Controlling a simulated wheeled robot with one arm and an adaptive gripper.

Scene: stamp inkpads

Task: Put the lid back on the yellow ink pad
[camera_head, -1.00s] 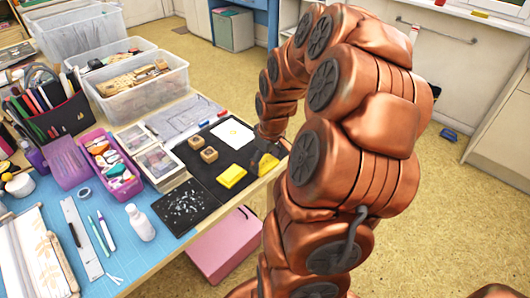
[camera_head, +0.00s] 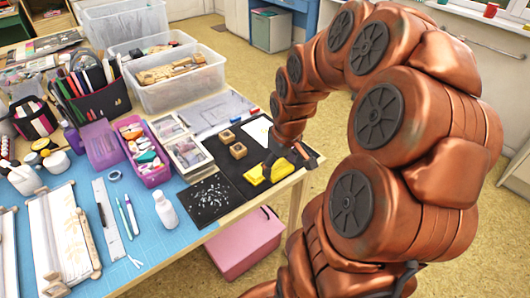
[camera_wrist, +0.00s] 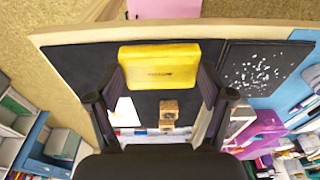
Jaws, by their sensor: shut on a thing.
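A yellow lid (camera_wrist: 160,65) with small dark lettering sits between the two dark fingers of my gripper (camera_wrist: 161,75), which is shut on it. In the head view, yellow (camera_head: 256,174) shows on both sides of a dark finger of my gripper (camera_head: 284,162), at the right end of the black mat (camera_head: 226,158). The ink pad and lid cannot be told apart there. The wrist view shows only one yellow thing, so the pad is probably hidden under the lid. I cannot tell whether they touch.
A speckled dark sheet (camera_head: 208,200), a white bottle (camera_head: 165,210) and a purple tray (camera_head: 145,152) are to the left. The table edge is close to my gripper.

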